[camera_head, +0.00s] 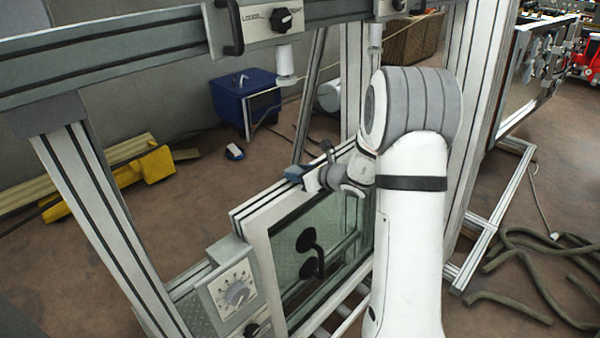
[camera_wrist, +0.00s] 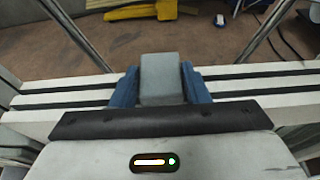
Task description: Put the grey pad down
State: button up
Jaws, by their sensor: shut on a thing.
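The grey pad (camera_wrist: 161,74) is a small block between the two blue fingers of my gripper (camera_wrist: 160,86) in the wrist view. The fingers are shut on its left and right sides. In the head view my gripper (camera_head: 305,176) is at the upper edge of the white framed glass panel (camera_head: 258,250), near the top rail (camera_head: 258,204). The pad cannot be made out clearly there. In the wrist view the grooved rail (camera_wrist: 250,82) runs across behind the fingers and pad. I cannot tell whether the pad touches the rail.
A black handle (camera_head: 318,252) is on the glass panel, with a dial box (camera_head: 232,289) at its left. A grey beam (camera_head: 110,55) with a knob box (camera_head: 262,20) crosses above. A blue bin (camera_head: 245,98) and yellow object (camera_head: 152,166) lie on the floor behind.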

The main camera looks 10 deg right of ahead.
jog(key=shift+f+b, duration=0.4)
jog(key=shift+f, duration=0.1)
jog(key=o, duration=1.1)
jog(key=shift+c, duration=0.2)
jog(key=shift+r, duration=0.2)
